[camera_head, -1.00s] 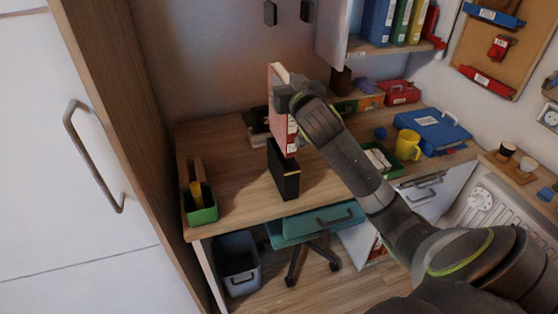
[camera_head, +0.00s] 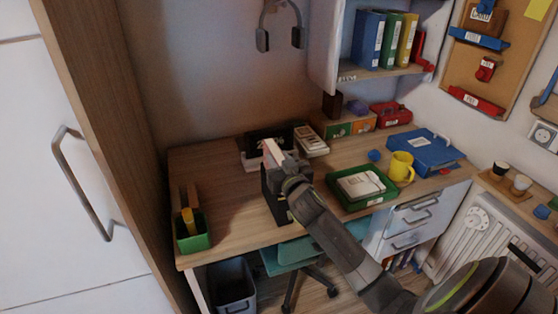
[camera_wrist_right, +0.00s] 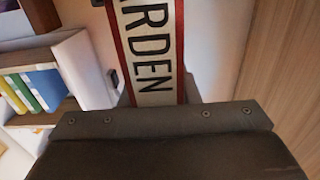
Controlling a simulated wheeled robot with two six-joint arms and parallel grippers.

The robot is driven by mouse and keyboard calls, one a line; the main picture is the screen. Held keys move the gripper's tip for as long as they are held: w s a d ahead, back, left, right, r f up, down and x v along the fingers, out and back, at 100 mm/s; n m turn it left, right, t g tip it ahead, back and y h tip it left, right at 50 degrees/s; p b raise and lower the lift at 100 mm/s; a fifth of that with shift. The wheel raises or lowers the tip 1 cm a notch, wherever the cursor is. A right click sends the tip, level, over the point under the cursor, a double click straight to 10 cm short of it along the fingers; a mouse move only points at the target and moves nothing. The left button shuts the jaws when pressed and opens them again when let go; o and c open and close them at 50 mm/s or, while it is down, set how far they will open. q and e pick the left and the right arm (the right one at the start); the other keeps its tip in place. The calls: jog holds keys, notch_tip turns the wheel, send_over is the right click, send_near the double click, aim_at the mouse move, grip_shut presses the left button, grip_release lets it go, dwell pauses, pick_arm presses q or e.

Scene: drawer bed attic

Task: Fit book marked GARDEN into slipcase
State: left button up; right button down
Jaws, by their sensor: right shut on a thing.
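The GARDEN book (camera_head: 271,152) is red with pale pages, and only its top shows in the head view, above the black slipcase (camera_head: 268,190). The slipcase stands upright on the desk. The lower part of the book is hidden, apparently inside the slipcase; how deep I cannot tell. My right gripper (camera_head: 287,172) is shut on the book near its top, close over the slipcase. In the right wrist view, the book's spine (camera_wrist_right: 148,50) shows the letters ARDEN up against the gripper. My left gripper is not in view.
A green tray (camera_head: 375,201) with a pale book lies right of the slipcase. A yellow mug (camera_head: 401,166) and a blue binder (camera_head: 427,154) are farther right. A green pen box (camera_head: 192,237) stands at the desk's left edge. Bare desk lies between the box and slipcase.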

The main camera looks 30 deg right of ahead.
jog(key=c, duration=1.5)
grip_release()
jog(key=shift+f, duration=0.15)
jog(key=shift+c, duration=0.2)
jog(key=o, duration=0.5)
jog(key=shift+c, duration=0.2)
jog(key=shift+r, duration=0.25)
jog(key=b+v, duration=0.1)
jog(key=v, duration=1.1)
